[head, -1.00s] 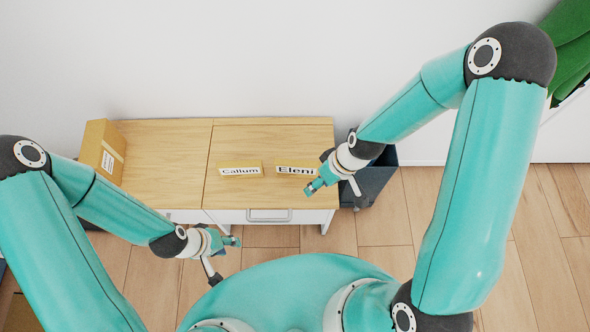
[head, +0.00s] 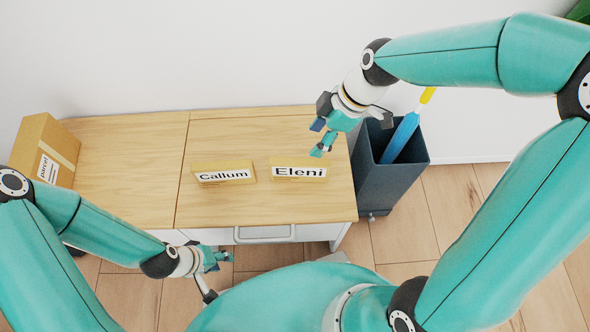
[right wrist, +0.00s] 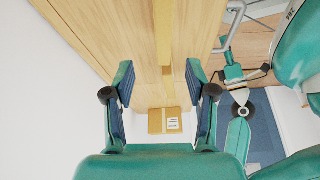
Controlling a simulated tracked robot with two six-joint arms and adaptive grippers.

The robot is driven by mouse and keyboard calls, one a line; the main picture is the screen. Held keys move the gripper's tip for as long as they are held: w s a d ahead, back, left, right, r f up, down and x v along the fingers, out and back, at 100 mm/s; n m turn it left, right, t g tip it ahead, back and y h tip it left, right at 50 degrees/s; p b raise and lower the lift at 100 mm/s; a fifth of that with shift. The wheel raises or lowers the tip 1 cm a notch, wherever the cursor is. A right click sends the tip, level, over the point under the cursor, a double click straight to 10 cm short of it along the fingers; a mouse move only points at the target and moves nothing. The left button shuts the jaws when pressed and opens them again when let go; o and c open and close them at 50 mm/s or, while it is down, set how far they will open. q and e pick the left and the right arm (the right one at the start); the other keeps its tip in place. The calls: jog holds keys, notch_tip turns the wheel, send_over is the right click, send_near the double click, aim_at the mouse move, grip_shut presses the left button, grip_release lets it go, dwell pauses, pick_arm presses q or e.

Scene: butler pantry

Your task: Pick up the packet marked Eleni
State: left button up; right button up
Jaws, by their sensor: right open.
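The packet marked Eleni (head: 299,171) is a tan block with a white name label, standing on the wooden cabinet top. The similar Callum packet (head: 223,174) stands just left of it. My right gripper (head: 322,139) is above and slightly right of the Eleni packet, apart from it. In the right wrist view its fingers (right wrist: 160,86) are spread and empty, with the Eleni packet (right wrist: 162,28) seen edge-on as a strip in line with the gap. My left gripper (head: 213,272) is low in front of the cabinet; its finger opening is unclear.
The cabinet top (head: 130,180) is clear around the packets. A cardboard parcel (head: 45,150) stands at its left end and shows in the right wrist view (right wrist: 165,121). A dark bin (head: 392,180) holding a blue item stands at the right. A white wall is behind.

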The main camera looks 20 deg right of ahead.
aim_at(301, 160)
jog(key=b+x, duration=0.2)
jog(key=x, duration=0.6)
jog(key=shift+s+f, duration=0.1)
jog(key=shift+f, duration=0.3)
jog(key=x, duration=0.1)
jog(key=b+x, duration=0.2)
jog(key=x, duration=0.1)
jog(key=shift+s+a, duration=0.1)
jog(key=shift+a+f, duration=0.2)
jog(key=shift+f, duration=0.2)
jog(key=shift+f+b, duration=0.25)
jog(key=shift+b, duration=0.2)
grip_shut()
